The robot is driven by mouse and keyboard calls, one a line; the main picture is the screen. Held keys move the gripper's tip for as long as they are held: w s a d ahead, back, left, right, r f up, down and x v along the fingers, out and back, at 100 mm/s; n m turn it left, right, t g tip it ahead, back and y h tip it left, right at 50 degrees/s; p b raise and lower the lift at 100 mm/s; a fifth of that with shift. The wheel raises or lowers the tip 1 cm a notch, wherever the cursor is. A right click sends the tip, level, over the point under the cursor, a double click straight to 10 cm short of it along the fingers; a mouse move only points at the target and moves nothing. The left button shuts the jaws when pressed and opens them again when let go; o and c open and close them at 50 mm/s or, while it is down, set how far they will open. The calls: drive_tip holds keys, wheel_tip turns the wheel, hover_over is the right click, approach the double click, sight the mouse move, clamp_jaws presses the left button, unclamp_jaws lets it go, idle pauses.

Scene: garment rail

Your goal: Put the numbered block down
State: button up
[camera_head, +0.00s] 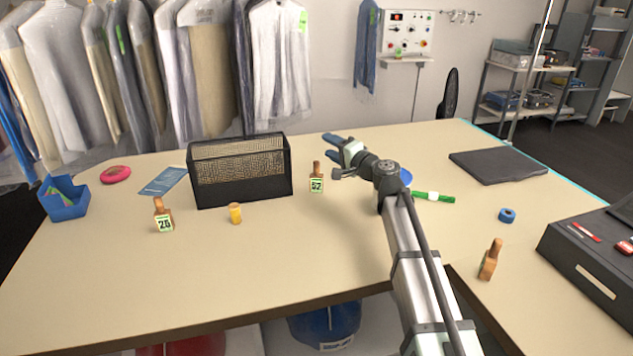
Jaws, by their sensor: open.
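A wooden block with a knob and a green label reading 52 (317,182) stands upright on the table beside the black mesh basket. A similar block labelled 26 (163,217) stands at the left. A third wooden block (490,260) stands at the right, with no number visible from here. My gripper (328,146) has blue fingers spread apart with nothing seen between them. In the picture it is just above and right of block 52, appearing apart from it.
The black mesh basket (240,188) stands left of my gripper. A yellow cylinder (235,214) stands in front of it. A green marker (434,197) and blue ring (507,215) lie right of my arm. A dark case (600,250) fills the right edge. The front middle table is clear.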

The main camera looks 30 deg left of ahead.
drive_tip(key=n, duration=1.5)
approach(316, 162)
drive_tip(key=x, duration=1)
drive_tip(key=shift+w+f, duration=0.2)
drive_tip(key=shift+w, duration=0.05)
clamp_jaws()
